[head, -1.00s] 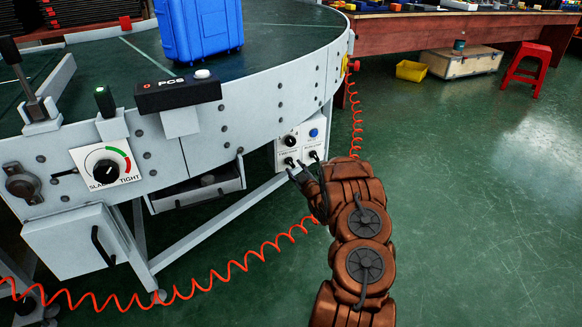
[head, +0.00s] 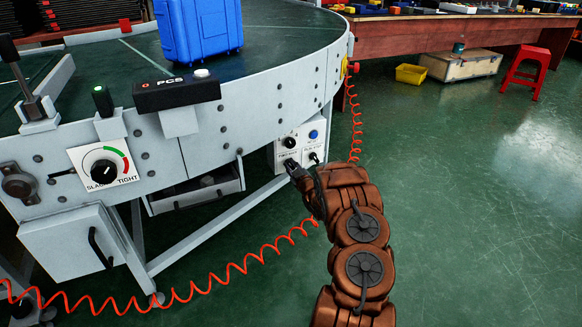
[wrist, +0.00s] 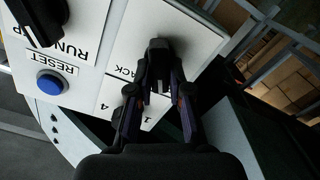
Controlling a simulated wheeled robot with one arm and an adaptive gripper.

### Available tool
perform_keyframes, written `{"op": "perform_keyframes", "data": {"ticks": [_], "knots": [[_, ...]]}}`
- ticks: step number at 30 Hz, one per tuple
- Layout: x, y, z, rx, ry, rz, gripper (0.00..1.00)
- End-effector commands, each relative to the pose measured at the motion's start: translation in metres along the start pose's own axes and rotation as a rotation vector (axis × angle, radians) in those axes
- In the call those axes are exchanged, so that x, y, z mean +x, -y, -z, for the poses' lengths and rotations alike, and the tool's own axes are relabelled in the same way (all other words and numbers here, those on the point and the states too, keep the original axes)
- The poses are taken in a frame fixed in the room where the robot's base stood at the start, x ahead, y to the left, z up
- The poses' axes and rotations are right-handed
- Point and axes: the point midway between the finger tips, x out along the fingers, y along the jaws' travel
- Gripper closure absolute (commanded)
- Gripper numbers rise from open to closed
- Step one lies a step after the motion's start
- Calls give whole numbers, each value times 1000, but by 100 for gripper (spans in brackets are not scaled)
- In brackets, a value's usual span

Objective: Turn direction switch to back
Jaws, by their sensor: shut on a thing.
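The white control panel (head: 301,138) sits on the conveyor's side in the head view. My gripper (head: 291,166) is at the panel's lower-left knob, and its fingers mostly hide that knob. In the wrist view my gripper (wrist: 158,95) is shut on a black switch knob (wrist: 159,52), with one finger on each side. Lettering ending in "ACK" shows beside it, partly covered by a finger, so this looks like the direction switch. The knob's exact pointing is hard to tell.
Beside it are a blue reset button (wrist: 50,84) and another black switch (wrist: 38,18) by the word RUN. A coiled red cable (head: 356,125) hangs close to the panel and passes behind my arm. A blue crate (head: 200,30) stands on the conveyor. Green floor is clear at right.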

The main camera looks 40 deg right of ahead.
Motion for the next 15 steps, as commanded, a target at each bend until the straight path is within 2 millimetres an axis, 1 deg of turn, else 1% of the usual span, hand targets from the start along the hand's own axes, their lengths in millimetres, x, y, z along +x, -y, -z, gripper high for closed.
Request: {"op": "perform_keyframes", "data": {"ticks": [1,3,15], "knots": [[0,0,0,0,0,1,95],[0,0,0,0,0,1,100],[0,0,1,28,1,1,100]]}}
